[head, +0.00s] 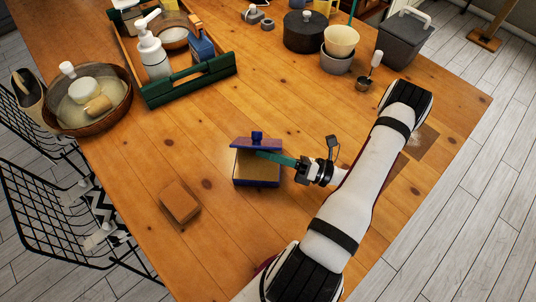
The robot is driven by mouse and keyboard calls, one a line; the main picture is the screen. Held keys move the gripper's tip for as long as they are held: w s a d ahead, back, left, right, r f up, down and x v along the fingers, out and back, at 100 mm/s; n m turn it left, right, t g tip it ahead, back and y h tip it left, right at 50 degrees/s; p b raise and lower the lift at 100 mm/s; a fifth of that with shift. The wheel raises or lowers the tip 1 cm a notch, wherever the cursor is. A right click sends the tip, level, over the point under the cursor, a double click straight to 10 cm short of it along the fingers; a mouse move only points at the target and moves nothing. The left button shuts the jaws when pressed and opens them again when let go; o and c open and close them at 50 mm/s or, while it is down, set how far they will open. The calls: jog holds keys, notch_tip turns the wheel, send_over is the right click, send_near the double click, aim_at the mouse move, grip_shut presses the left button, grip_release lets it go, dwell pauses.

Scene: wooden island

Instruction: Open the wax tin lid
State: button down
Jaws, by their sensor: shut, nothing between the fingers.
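The wax tin (256,182) is a small box with dark blue sides, standing on the wooden table. Its lid (245,141) is blue and reddish with a round blue knob on top, and it sits raised and tilted above the box. My gripper (262,155) comes from the right with teal fingers that are shut and empty. The fingers reach in between the lid and the box's open top. Whether they touch the lid is hard to tell. Part of the box's far side is hidden by the lid and fingers.
A brown block (180,205) lies left of the tin. A green-ended tray (188,84) with a white pump bottle (153,52) stands at the back left, near a round basket (127,108). Bowls (341,40) and a grey bin (402,40) stand at the back right. The table between is clear.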

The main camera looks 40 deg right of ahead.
aim_at(261, 136)
jog(key=shift+r, duration=0.15)
jog(key=shift+w+d+r+m+h, duration=0.15)
jog(key=shift+w+d+r+m, duration=0.25)
jog(key=shift+m, duration=0.35)
jog(key=shift+w+d+r+m+h, duration=0.25)
jog(key=shift+r+m, duration=0.2)
jog(key=shift+m, duration=0.25)
jog(key=shift+w+d+r+m+h, duration=0.1)
jog(key=shift+w+d+r+m, duration=0.3)
jog(key=shift+m, duration=0.35)
jog(key=shift+w+d+r, duration=0.65)
jog(key=shift+w+d, duration=0.15)
jog(key=shift+d, duration=0.15)
